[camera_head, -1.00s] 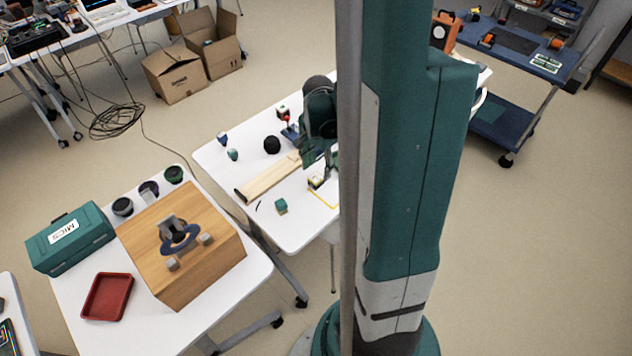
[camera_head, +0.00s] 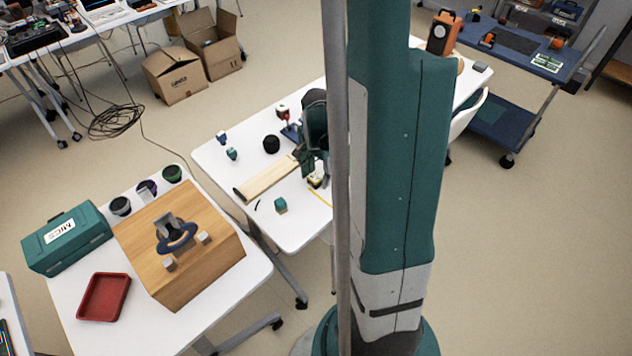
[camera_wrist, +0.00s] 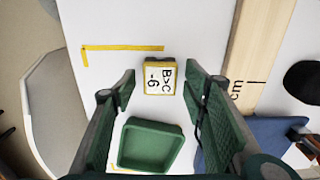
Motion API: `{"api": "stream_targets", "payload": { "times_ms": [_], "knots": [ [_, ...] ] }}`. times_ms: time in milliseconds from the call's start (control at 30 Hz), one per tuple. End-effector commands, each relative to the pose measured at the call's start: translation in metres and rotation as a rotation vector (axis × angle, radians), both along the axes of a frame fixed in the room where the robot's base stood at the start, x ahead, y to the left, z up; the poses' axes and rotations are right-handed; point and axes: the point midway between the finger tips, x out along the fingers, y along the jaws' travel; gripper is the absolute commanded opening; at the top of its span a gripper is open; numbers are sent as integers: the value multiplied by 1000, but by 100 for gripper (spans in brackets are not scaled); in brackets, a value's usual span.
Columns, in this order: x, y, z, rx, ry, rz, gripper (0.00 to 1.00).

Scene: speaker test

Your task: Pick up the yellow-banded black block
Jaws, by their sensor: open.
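The yellow-banded black block (camera_wrist: 160,77) lies on the white table in the wrist view. It has a white top face marked "B>C -6" and a yellow rim. My gripper (camera_wrist: 158,88) is open, with one finger on each side of the block and a gap to each; the block shows between and just beyond the fingertips. I cannot tell the height of the fingers above the table. In the head view the block (camera_head: 315,181) is small and partly hidden by my gripper (camera_head: 312,165) and my arm.
A green square tray (camera_wrist: 146,145) lies close to the block. A yellow tape corner (camera_wrist: 120,48) marks the table. A wooden ruler board (camera_wrist: 262,45), a blue base (camera_wrist: 265,135) and a black ball (camera_head: 271,144) are to the right in the wrist view.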

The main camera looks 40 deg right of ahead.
Motion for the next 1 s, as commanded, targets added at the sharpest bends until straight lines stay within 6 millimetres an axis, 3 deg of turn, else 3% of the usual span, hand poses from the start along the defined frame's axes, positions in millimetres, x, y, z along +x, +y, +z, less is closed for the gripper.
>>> {"api": "stream_targets", "payload": {
  "times_ms": [667,900,1000],
  "knots": [
    [0,0,-6,0,0,0,44],
    [0,0,-6,0,0,0,15],
    [0,0,-6,0,0,0,14]
  ]
}}
